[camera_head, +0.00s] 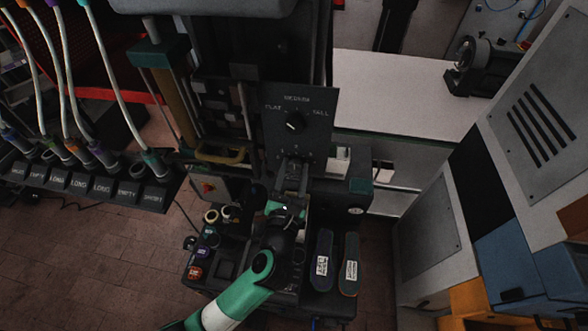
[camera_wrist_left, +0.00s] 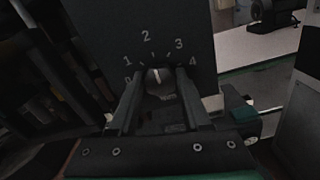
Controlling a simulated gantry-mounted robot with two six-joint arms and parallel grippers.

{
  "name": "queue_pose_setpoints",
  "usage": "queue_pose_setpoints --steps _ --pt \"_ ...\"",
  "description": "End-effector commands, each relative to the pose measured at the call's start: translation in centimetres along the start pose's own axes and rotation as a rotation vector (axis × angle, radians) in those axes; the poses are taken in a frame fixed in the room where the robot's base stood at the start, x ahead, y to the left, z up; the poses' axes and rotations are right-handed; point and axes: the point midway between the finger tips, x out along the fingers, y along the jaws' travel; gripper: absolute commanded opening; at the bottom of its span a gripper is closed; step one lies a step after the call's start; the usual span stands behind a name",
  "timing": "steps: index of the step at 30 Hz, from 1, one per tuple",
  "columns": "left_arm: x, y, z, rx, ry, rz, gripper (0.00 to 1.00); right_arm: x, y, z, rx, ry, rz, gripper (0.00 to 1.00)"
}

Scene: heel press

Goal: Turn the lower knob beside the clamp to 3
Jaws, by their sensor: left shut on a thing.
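The lower knob (camera_wrist_left: 158,82) shows in the left wrist view on a dark panel (camera_wrist_left: 180,20) marked 0 to 4. Its white pointer line points up, leaning slightly left, close to the 2 mark. My left gripper (camera_wrist_left: 159,80) has its two fingers on either side of the knob, shut on it. In the head view my left gripper (camera_head: 291,172) reaches up to the machine below the upper knob (camera_head: 294,122), and hides the lower knob. The upper knob has FLAT, MEDIUM and TALL labels around it. The clamp cannot be made out clearly. My right gripper is not in view.
Two insoles with white labels (camera_head: 350,268) lie right of my left arm. Coloured buttons (camera_head: 196,272) sit on its left. A rack of labelled slots with hoses (camera_head: 88,182) stands at the left. A grey cabinet (camera_head: 535,110) stands at the right.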

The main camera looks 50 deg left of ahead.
Motion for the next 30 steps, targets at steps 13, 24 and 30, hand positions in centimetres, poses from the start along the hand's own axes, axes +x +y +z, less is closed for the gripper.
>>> queue_pose_setpoints --steps 13,24,30 --pt "0.0 0.1 0.5 0.172 0.002 -0.002 0.0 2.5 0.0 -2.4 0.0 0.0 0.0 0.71" --pt "0.0 0.0 0.5 0.465 0.002 -0.002 0.0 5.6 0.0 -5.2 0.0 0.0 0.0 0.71" --pt "0.0 -0.1 0.3 0.591 0.0 -0.001 0.0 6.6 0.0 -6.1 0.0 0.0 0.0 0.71"
